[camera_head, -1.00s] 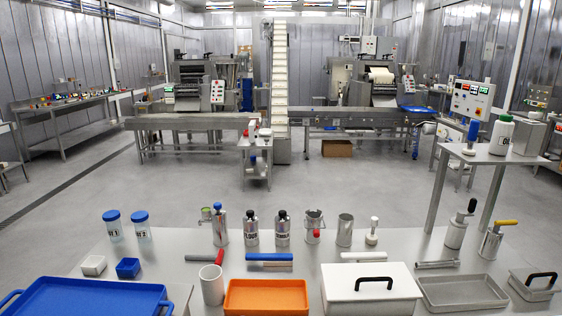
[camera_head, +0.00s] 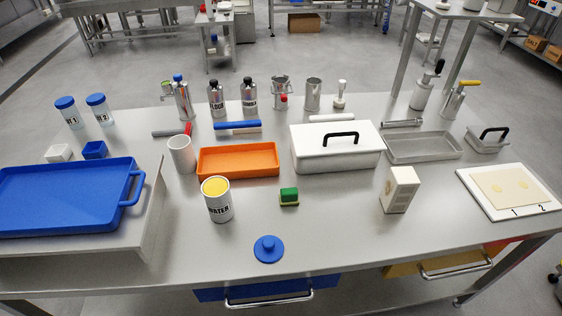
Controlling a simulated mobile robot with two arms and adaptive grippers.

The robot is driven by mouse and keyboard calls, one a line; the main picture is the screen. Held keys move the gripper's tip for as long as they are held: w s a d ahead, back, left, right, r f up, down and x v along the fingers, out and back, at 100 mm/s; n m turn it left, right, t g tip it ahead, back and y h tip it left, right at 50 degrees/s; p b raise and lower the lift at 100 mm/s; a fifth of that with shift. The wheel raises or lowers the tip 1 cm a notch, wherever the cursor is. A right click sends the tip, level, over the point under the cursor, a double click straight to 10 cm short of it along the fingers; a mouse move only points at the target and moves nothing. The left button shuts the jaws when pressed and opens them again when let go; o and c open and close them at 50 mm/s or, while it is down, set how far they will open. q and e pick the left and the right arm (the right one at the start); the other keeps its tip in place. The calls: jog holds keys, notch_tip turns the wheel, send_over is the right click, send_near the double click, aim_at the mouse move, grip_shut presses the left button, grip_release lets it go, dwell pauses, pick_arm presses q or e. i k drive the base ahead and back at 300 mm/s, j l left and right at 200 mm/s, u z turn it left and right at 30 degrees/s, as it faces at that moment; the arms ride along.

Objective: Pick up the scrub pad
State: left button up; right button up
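The scrub pad (camera_head: 289,196) is a small block with a green body and a yellowish layer at its base. It lies on the bare steel table (camera_head: 330,235) near the middle of the head view. Nothing touches the pad. Neither of my grippers is in view.
A blue lid (camera_head: 268,249) lies in front of the pad. A white lidded box (camera_head: 336,149) stands behind it, a small carton (camera_head: 399,190) to the right. A blue tray (camera_head: 62,195) sits on a raised stand at left. The table around the pad is clear.

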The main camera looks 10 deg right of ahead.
aim_at(288, 197)
jog(key=j+z, duration=0.2)
jog(key=z, duration=0.2)
jog(key=k+j+z, duration=0.1)
jog(key=z, duration=0.25)
jog(key=k+j+z, duration=0.1)
jog(key=z, duration=0.3)
jog(key=j, duration=0.1)
